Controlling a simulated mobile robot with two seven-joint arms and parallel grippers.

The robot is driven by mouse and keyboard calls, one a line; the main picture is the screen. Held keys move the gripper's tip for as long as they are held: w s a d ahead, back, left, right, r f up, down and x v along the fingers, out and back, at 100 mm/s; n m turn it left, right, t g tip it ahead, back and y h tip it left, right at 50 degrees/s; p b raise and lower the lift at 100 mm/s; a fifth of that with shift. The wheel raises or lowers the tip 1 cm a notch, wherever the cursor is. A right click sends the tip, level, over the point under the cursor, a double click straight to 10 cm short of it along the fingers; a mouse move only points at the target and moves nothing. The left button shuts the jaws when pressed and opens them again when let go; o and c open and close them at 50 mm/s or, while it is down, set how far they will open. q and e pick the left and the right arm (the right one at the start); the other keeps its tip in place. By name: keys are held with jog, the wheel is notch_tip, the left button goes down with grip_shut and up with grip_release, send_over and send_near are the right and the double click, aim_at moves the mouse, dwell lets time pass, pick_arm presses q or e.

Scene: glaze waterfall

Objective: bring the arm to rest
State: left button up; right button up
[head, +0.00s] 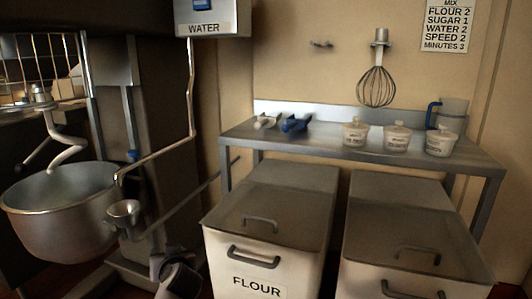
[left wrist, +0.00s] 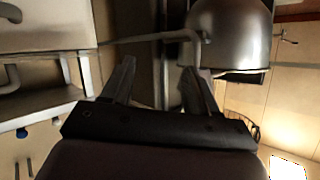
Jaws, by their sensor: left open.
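My left gripper (left wrist: 158,78) shows in the left wrist view with its two dark fingers spread apart and nothing between them. The steel mixer bowl (left wrist: 230,38) is beyond it at the upper right of that view, apart from the fingers. In the head view I cannot clearly make out the left gripper's jaws; a grey and dark part low at the left centre may be my arm. My right gripper is in neither view.
The mixing bowl (head: 62,210) stands at the left. Flour bin (head: 268,225) and a second bin (head: 415,235) stand under a steel table (head: 335,145) with scoops (head: 295,124), several tubs (head: 397,137) and a jug (head: 452,112). A whisk (head: 377,85) hangs above.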

pick_arm(q)
jog(key=s+f+m+h+p, duration=0.2)
jog(key=s+f+p, duration=0.15)
jog(key=s, duration=0.35)
jog(key=s+f+m+h+p, duration=0.1)
jog(key=s+f+h+p, duration=0.2)
jog(key=s, duration=0.4)
jog(key=s+d+r+m+h+p, duration=0.1)
jog(key=s+p, duration=0.2)
jog(key=s, duration=0.4)
jog(key=s+d+r+m+h+p, duration=0.1)
jog(key=s+r+p, duration=0.1)
jog(key=s, duration=0.4)
jog(key=s+d+r+g+h+p, duration=0.1)
jog(key=s+d+r+p, duration=0.1)
jog(key=s+p, duration=0.2)
jog(key=s, duration=0.3)
jog(key=shift+s+m+h, duration=0.35)
jog(key=shift+m+h, duration=0.05)
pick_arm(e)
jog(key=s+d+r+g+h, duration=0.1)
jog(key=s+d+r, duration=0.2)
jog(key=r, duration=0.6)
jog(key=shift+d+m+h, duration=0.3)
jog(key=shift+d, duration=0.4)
pick_arm(q)
jog(key=shift+a, duration=0.1)
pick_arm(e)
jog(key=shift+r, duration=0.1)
